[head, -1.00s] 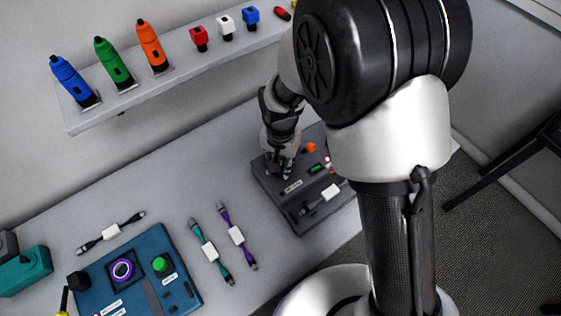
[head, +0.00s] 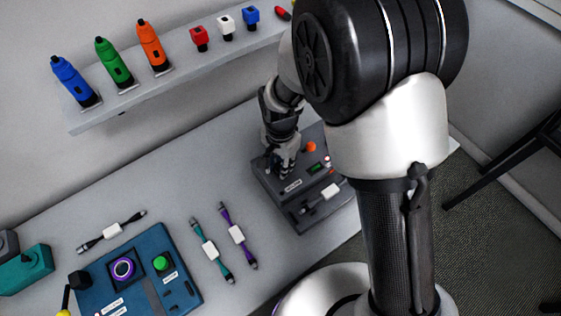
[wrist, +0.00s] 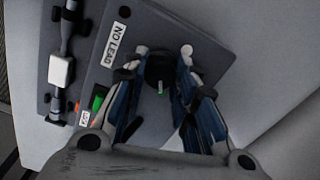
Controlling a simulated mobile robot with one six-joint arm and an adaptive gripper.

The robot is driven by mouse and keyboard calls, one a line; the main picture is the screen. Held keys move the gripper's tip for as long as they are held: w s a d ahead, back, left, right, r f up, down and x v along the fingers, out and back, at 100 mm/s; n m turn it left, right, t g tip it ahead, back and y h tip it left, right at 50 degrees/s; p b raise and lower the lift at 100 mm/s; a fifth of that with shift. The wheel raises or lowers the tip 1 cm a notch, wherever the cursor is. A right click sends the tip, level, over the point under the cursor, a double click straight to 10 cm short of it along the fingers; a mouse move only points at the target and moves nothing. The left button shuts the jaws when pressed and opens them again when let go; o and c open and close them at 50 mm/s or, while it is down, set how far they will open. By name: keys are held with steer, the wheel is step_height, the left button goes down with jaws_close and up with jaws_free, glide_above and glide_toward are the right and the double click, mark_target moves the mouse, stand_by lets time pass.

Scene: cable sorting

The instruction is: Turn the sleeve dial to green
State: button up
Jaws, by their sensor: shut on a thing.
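A black round knob (wrist: 159,68) with a pale green pointer mark stands on a dark grey box (wrist: 140,32) labelled "NO LEAD". My gripper (wrist: 159,58) is shut on this knob in the wrist view, one finger on each side. In the head view my gripper (head: 284,170) is down at the left part of the grey box (head: 300,211) and hides the knob. I cannot read which of these is labelled sleeve.
Cables with white tags, one teal (head: 213,252) and one purple (head: 237,235), lie between panel and box. A shelf (head: 180,82) with coloured tools runs along the back.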

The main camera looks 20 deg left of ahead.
steer(key=o, duration=1.1)
steer(key=shift+r, duration=0.1)
step_height(320, 180, up, 12)
steer(key=shift+f, duration=0.1)
